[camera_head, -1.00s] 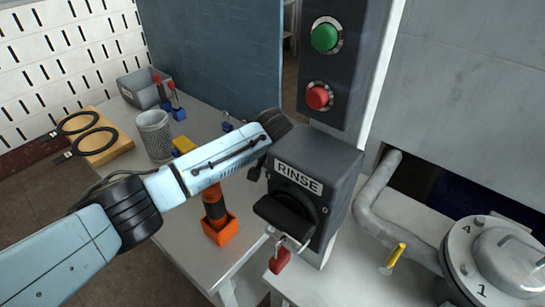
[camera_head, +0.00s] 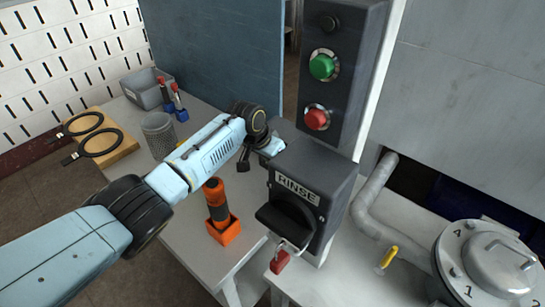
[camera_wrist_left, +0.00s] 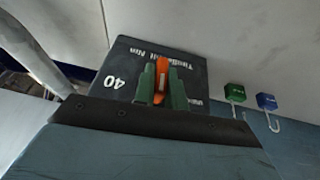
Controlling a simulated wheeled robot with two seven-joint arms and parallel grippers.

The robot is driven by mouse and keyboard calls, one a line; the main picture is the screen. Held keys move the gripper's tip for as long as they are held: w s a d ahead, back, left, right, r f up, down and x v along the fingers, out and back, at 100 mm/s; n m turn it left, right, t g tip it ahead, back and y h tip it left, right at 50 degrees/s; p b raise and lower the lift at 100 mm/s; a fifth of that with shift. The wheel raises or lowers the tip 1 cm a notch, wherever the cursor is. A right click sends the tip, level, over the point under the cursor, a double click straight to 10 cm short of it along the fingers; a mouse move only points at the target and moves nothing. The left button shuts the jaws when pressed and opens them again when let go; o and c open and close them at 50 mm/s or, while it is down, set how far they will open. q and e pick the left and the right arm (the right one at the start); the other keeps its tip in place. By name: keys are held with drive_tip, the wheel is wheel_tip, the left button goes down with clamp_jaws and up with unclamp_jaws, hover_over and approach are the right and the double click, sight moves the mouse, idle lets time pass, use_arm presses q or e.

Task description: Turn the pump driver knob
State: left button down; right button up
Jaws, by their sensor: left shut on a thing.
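In the left wrist view an orange knob (camera_wrist_left: 159,82) sits on a dark box face (camera_wrist_left: 112,79) with white lettering and the number 40. The green fingers of my left gripper (camera_wrist_left: 161,88) stand on either side of it, shut on it. I cannot tell whether this is the pump driver knob. In the head view my left arm reaches to the far upper side of the dark RINSE box (camera_head: 320,176). The fingers and the orange knob are hidden there. A black handle (camera_head: 285,217) is on the front of the RINSE box. My right gripper is out of view.
A red padlock (camera_head: 279,262) hangs under the RINSE box. Green (camera_head: 322,66) and red (camera_head: 317,118) buttons stand above it. An orange holder (camera_head: 223,231) and a mesh cup (camera_head: 158,135) stand on the table. Green (camera_wrist_left: 234,93) and blue (camera_wrist_left: 267,102) padlocks show in the wrist view.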

use_arm(q)
drive_tip(key=shift+g+h+b, duration=0.3)
drive_tip(key=shift+g+h, duration=0.1)
drive_tip(key=shift+h, duration=0.2)
drive_tip(key=c, duration=1.4)
unclamp_jaws()
drive_tip(key=shift+c, duration=0.2)
drive_tip(key=shift+a, duration=0.1)
drive_tip(key=p+v, duration=0.2)
drive_tip(key=v, duration=1.1)
drive_tip(key=shift+w+a+r, duration=0.1)
drive_tip(key=shift+a+r, duration=0.05)
